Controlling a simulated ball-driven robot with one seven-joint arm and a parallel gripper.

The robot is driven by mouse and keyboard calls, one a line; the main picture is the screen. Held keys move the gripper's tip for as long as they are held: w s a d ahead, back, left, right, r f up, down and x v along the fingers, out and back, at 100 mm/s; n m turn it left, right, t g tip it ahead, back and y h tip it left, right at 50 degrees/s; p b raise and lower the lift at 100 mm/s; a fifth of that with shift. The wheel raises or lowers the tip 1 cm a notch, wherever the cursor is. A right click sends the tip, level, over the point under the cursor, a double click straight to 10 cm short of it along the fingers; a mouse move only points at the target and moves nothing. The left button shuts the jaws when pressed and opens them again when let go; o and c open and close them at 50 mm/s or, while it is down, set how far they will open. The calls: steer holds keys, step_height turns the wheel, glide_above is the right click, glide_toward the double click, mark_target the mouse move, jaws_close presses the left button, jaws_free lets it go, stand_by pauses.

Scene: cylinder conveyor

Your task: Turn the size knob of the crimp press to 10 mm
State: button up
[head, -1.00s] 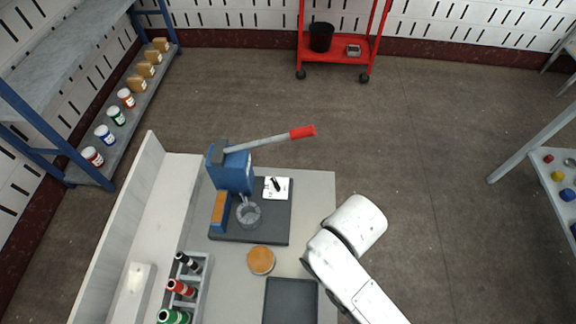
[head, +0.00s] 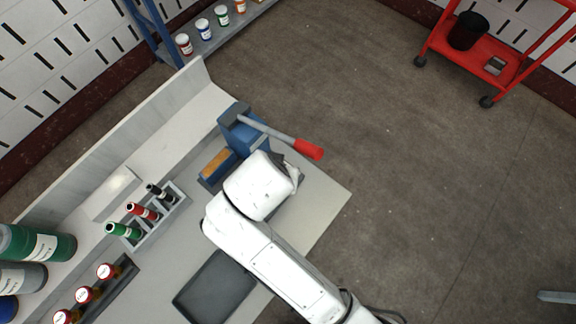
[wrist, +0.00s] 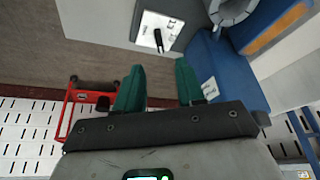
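The blue crimp press (head: 240,133) stands on the bench, with a grey lever ending in a red grip (head: 309,149). In the wrist view, the size knob (wrist: 158,41) is a black pointer on a white dial plate (wrist: 150,25) set in the press's base. The dial's numbers are too small to read. The pointer faces roughly along the picture's vertical. My gripper (wrist: 160,72) has two green fingers, spread apart and empty, just short of the knob in the picture, with no contact visible. In the head view, my arm hides the knob and the fingers.
Beside the dial are a grey ring-shaped die (wrist: 232,8) and the blue press body (wrist: 225,70). A rack with black, red and green tools (head: 150,220) and a dark tray (head: 214,287) are on the bench. The red cart (head: 470,60) stands beyond clear floor.

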steer(key=x, duration=0.9)
steer(key=shift+d+f, duration=0.1)
steer(key=shift+f, duration=0.15)
steer(key=shift+c, duration=0.4)
jaws_close()
